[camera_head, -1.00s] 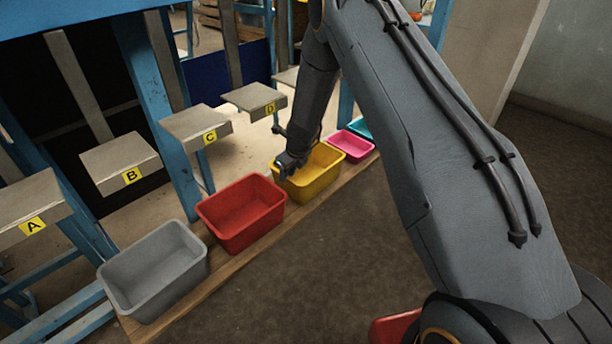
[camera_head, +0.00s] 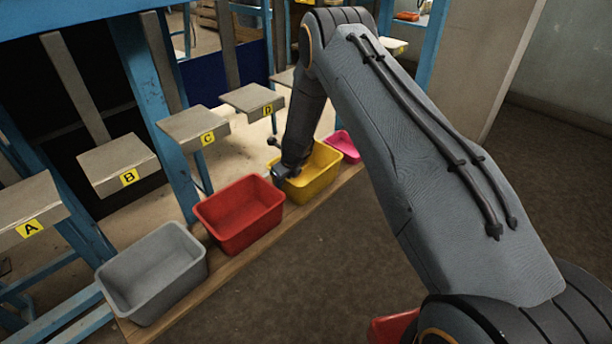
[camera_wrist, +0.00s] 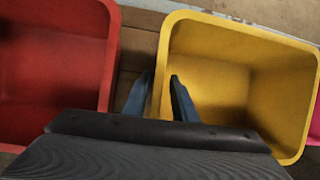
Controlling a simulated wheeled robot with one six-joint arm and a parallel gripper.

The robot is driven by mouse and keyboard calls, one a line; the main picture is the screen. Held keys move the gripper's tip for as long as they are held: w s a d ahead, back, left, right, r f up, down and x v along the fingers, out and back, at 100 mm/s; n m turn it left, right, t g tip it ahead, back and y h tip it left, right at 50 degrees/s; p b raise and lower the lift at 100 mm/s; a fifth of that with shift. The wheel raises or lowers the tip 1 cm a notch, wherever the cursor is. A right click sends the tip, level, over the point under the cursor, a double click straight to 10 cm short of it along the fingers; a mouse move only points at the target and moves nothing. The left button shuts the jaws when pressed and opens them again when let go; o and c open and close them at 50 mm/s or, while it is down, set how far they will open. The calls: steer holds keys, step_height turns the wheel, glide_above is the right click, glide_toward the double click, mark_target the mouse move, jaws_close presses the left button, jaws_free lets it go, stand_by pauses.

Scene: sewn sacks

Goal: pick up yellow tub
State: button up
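The yellow tub (camera_head: 322,172) stands in a row of tubs on a wooden plank, between the red tub and the pink tub. In the head view my gripper (camera_head: 279,175) is at its near left rim. In the wrist view the yellow tub (camera_wrist: 240,38) fills the right half and looks empty. My gripper (camera_wrist: 160,78) is open there, with the tub's left wall between its fingers. One finger is over the gap beside the red tub, the other over the tub's inside. Whether either finger touches the wall cannot be told.
The red tub (camera_head: 240,214) is close on the left, with the grey tub (camera_head: 152,272) beyond it. The pink tub (camera_head: 344,146) is on the other side. Labelled shelves, such as C (camera_head: 192,131) and D (camera_head: 252,100), stand behind the row.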

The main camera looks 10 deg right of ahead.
steer(key=shift+f, duration=0.25)
stand_by(0.3)
jaws_close()
